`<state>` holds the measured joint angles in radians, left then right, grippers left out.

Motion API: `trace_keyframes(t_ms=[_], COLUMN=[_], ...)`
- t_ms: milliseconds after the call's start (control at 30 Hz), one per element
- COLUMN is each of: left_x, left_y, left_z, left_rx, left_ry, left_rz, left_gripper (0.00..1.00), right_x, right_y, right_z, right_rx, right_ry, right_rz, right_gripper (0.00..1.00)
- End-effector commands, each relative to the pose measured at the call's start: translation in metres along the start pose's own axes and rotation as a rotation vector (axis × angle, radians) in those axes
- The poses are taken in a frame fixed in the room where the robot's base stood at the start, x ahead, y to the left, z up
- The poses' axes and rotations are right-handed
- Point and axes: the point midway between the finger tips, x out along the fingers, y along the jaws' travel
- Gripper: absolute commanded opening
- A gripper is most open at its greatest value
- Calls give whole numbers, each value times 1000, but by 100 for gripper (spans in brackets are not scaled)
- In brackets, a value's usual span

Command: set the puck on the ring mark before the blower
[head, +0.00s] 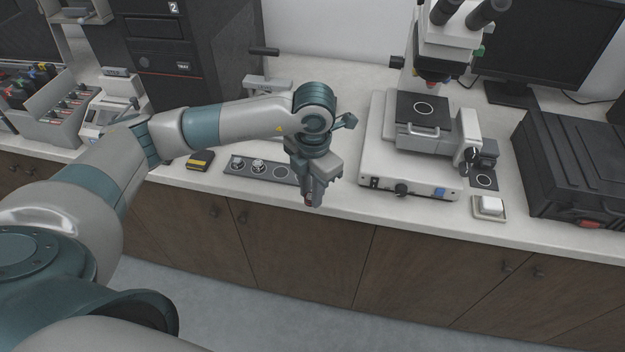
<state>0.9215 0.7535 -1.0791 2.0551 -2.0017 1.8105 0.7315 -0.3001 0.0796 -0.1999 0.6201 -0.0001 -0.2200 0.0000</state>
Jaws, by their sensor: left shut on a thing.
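My left gripper (312,202) points down near the front edge of the counter and is shut on the puck (308,198). Only a small dark reddish bit of the puck shows between the fingers. The gripper is well to the left of this mark, with the microscope base between. My right gripper is not in view.
The white microscope (408,178) has another ring on its dark stage (423,108). A grey strip (270,180) with round seats lies left of the gripper. A white-topped block (490,207) and a black case (575,165) stand at the right.

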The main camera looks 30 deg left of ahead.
Motion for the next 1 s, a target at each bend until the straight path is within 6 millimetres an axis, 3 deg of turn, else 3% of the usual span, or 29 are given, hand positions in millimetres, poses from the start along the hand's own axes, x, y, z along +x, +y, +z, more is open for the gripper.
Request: trace_keyframes(t_ms=[1000], left_x=[50], left_y=[-45], left_z=[-54], left_rx=[1952], left_ry=[-16], left_rz=[-10], left_gripper=[1], right_x=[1], right_y=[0], right_z=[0], right_rx=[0], right_ry=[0], right_rz=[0], right_gripper=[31])
